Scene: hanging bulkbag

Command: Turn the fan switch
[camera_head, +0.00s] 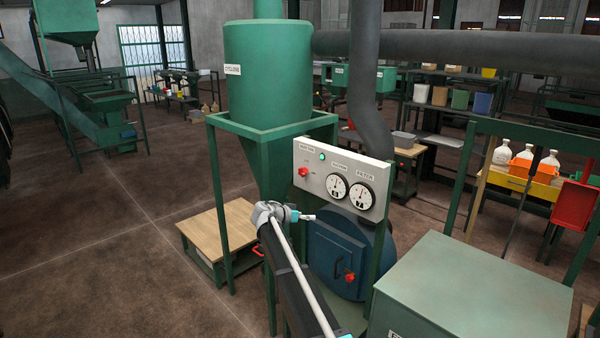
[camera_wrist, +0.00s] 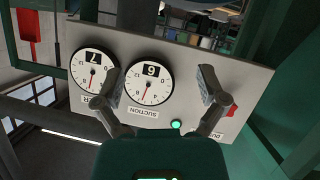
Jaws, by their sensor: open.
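The fan switch is a red knob (camera_head: 303,172) at the left of a pale grey control panel (camera_head: 325,192), under a small label. In the wrist view the panel appears upside down, and the red knob (camera_wrist: 232,110) shows at the right, partly hidden behind one finger. My gripper (camera_wrist: 160,80) is open and empty, with its fingers in front of the panel's gauges. In the head view my gripper (camera_head: 302,217) is small, below the panel and apart from the knob. A green lamp (camera_head: 322,157) glows on the panel, and it also shows in the wrist view (camera_wrist: 176,124).
Two round gauges (camera_head: 348,192) sit right of the knob. A blue round-bodied machine with a door (camera_head: 333,262) stands below the panel. Green frame posts (camera_head: 268,240) stand left of it, under the cyclone (camera_head: 265,75). A green cabinet (camera_head: 470,285) stands at the right.

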